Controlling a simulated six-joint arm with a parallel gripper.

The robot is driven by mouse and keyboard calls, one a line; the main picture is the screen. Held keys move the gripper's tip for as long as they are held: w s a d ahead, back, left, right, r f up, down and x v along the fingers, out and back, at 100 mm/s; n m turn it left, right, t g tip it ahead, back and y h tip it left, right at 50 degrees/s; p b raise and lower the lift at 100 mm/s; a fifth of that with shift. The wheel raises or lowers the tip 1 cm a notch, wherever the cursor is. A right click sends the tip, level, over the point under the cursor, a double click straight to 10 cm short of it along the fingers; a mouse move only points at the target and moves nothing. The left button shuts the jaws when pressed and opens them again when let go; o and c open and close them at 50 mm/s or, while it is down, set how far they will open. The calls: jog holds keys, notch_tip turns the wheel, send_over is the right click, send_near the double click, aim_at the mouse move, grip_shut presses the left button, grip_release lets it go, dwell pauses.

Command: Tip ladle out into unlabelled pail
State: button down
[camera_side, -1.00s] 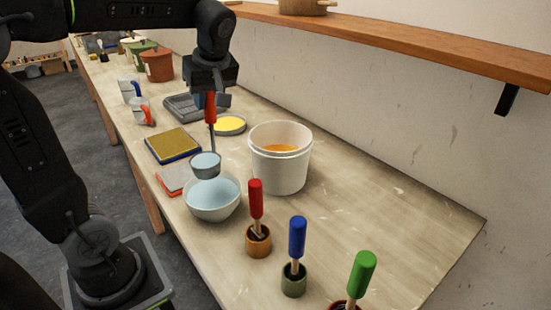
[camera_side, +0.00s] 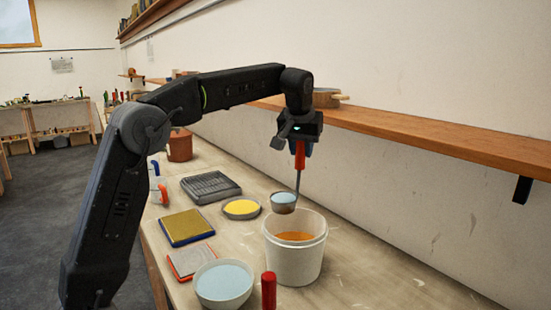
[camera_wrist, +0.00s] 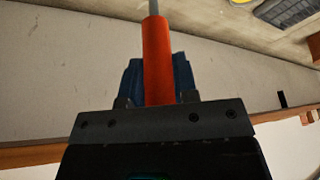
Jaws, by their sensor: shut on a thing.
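My gripper (camera_side: 300,148) is shut on the red handle of the ladle (camera_side: 284,202); the handle (camera_wrist: 158,60) also fills the middle of the wrist view. The ladle hangs upright with pale blue liquid in its cup. The cup is above the far rim of a white pail (camera_side: 294,268) in the side view. The pail is open, shows no label on the visible side, and has orange contents inside. The ladle cup is out of sight in the wrist view.
A bowl of pale blue liquid (camera_side: 223,301) stands left of the pail, with a red-handled tool (camera_side: 269,290) in front. A yellow dish (camera_side: 241,209), a grey ribbed tray (camera_side: 210,187) and a yellow-topped pad (camera_side: 186,227) lie behind. A wooden shelf (camera_side: 430,140) runs along the wall.

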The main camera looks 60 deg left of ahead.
jog(key=shift+s+d+f+m+t+y, duration=0.5)
jog(key=shift+d+m+t+y, duration=1.55)
jog(key=shift+d, duration=1.9)
jog(key=s+d+f+t+y, duration=0.4)
jog(key=d+f+t+y, duration=0.2)
jog(key=f, duration=0.5)
jog(key=shift+d+m+t+y, duration=0.2)
jog(key=shift+m+t+y, duration=0.15)
jog(key=shift+y, duration=0.8)
dwell(0.7)
